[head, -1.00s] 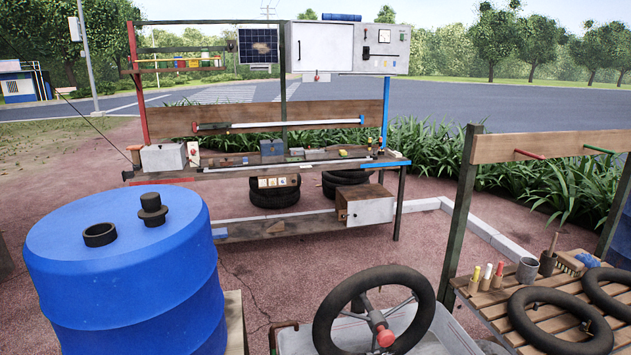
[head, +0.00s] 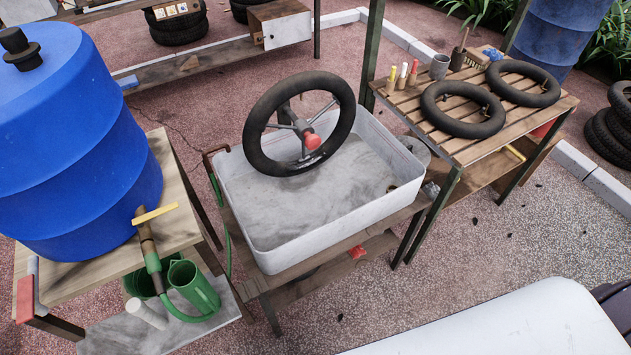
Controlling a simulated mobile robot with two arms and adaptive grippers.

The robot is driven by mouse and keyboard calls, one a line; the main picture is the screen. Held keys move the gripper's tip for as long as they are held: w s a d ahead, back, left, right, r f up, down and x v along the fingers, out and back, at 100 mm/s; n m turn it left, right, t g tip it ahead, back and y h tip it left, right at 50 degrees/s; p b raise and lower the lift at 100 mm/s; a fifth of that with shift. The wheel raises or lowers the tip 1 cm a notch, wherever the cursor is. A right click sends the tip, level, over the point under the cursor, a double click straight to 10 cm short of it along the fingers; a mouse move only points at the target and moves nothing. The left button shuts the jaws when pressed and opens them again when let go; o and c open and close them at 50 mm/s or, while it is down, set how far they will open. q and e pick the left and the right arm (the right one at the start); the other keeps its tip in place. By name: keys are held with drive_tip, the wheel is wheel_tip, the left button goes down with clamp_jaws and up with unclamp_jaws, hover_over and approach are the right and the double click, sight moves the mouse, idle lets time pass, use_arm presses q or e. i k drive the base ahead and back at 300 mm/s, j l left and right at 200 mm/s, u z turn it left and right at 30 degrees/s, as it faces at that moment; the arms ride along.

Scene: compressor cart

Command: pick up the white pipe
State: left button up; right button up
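A short white cylinder (head: 147,313), open to view at the lower left, leans or lies on the grey lower shelf (head: 205,328) of the wooden stand, beside a green jug (head: 194,286). I cannot tell whether it is the white pipe. The long white rods at the workbench are not in view now. Neither of my grippers is in view.
A blue barrel (head: 75,150) stands on the wooden stand (head: 185,222), with a hose and yellow-handled valve (head: 154,213). A white tub (head: 285,258) holds a wheel (head: 262,162). A slatted table (head: 405,101) carries inner tubes (head: 463,128). Gravel floor (head: 500,235) is free at right.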

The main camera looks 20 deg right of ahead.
sight(135, 306)
drive_tip(key=u, duration=1.25)
drive_tip(key=z, duration=1.9)
drive_tip(key=k+u, duration=0.1)
drive_tip(key=u, duration=0.75)
drive_tip(key=k+u, duration=0.15)
drive_tip(key=u, duration=0.25)
drive_tip(key=j+u, duration=0.1)
drive_tip(key=u, duration=0.35)
drive_tip(key=k, duration=0.05)
